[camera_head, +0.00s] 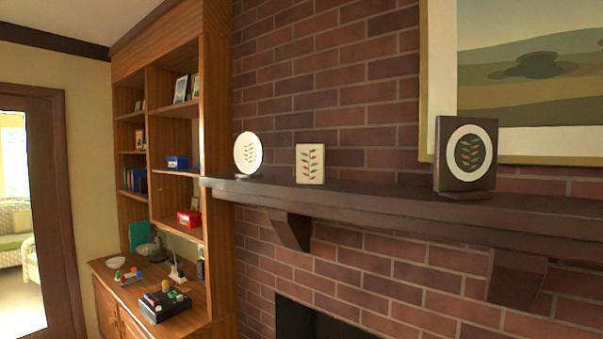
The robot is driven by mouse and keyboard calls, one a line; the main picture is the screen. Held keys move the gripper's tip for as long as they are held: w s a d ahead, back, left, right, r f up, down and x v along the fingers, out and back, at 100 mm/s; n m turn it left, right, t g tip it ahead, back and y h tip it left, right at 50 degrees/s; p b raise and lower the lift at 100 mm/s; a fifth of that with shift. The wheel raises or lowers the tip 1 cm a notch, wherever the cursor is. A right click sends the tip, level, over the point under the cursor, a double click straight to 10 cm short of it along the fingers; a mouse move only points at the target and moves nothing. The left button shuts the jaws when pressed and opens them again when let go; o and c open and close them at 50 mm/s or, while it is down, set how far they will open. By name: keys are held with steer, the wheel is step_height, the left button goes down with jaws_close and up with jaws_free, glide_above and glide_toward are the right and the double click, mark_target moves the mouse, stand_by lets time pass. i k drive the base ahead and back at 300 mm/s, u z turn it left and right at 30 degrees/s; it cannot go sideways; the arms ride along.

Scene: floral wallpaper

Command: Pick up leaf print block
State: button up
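Three pieces with leaf prints stand upright on the dark wooden mantel shelf (360,198). A small cream rectangular block (310,164) with green and red leaves stands in the middle. A dark square block (465,156) with a white ring and a leaf sprig inside it stands to the right, on a small base. A round white disc (247,153) with a leaf sprig stands at the shelf's left end. I cannot tell which one the task names. The pieces stand well apart from one another. My gripper is not in view.
A brick wall (335,95) is close behind the pieces, and a framed landscape picture (530,80) hangs behind the dark block. A wooden bookcase (218,140) stands at left, its lower counter (190,325) holding several small items. Brackets (291,230) jut below the shelf.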

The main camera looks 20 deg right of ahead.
mark_target(310, 158)
steer(key=u, duration=1.55)
steer(key=i, duration=1.85)
steer(key=z, duration=1.65)
